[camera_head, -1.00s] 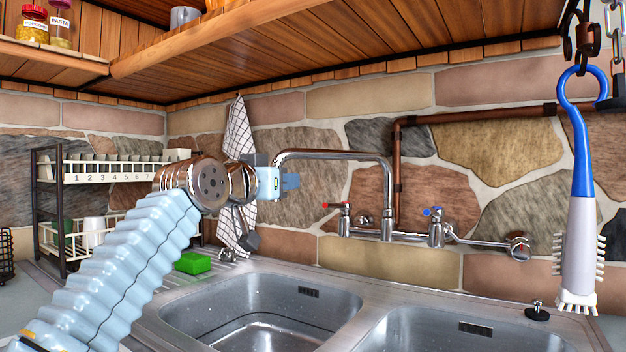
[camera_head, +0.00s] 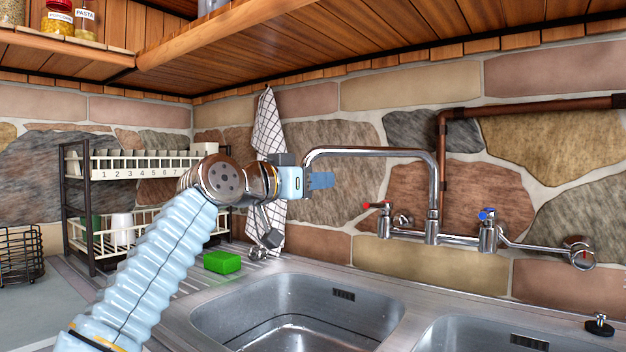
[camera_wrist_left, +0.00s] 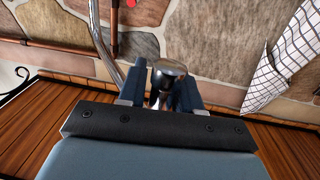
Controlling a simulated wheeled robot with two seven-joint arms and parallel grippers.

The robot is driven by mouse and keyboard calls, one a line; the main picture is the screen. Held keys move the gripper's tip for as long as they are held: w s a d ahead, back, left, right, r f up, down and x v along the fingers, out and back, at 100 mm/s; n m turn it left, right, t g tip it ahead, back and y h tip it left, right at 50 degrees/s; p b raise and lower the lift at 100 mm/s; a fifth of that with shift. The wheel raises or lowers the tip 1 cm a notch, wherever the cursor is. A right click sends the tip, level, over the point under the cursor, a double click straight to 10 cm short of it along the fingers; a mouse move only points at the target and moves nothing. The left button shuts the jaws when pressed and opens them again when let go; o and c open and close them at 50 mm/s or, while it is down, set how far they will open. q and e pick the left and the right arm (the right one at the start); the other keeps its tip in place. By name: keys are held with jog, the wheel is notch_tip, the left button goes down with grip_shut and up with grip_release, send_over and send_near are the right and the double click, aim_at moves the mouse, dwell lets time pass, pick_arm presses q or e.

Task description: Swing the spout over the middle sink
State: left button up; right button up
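The chrome spout (camera_head: 370,151) rises from the wall tap and runs left, its end turning down at my left gripper. My left gripper (camera_head: 320,181) is at this downturned end, above the back of the left visible basin (camera_head: 385,320). In the left wrist view the rounded chrome spout end (camera_wrist_left: 168,70) shows between the two dark blue fingers of my left gripper (camera_wrist_left: 160,95). The fingers are apart, but whether they press on the pipe is unclear. Another basin (camera_head: 440,335) is partly visible at right; which basin is the middle one is unclear. My right gripper is out of view.
Red (camera_head: 374,205) and blue (camera_head: 486,214) tap handles flank the spout's base. A checked towel (camera_head: 268,140) hangs behind my left wrist. A green sponge (camera_head: 222,262) and a dish rack (camera_head: 75,200) stand left. A wooden shelf (camera_head: 400,40) overhangs.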

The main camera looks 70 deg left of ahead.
pick_arm(q)
jog(key=shift+o, duration=0.8)
jog(key=b+v, duration=0.1)
jog(key=v, duration=1.2)
jog(key=shift+s+d, duration=0.2)
jog(key=shift+s, duration=0.15)
jog(key=shift+r, duration=0.1)
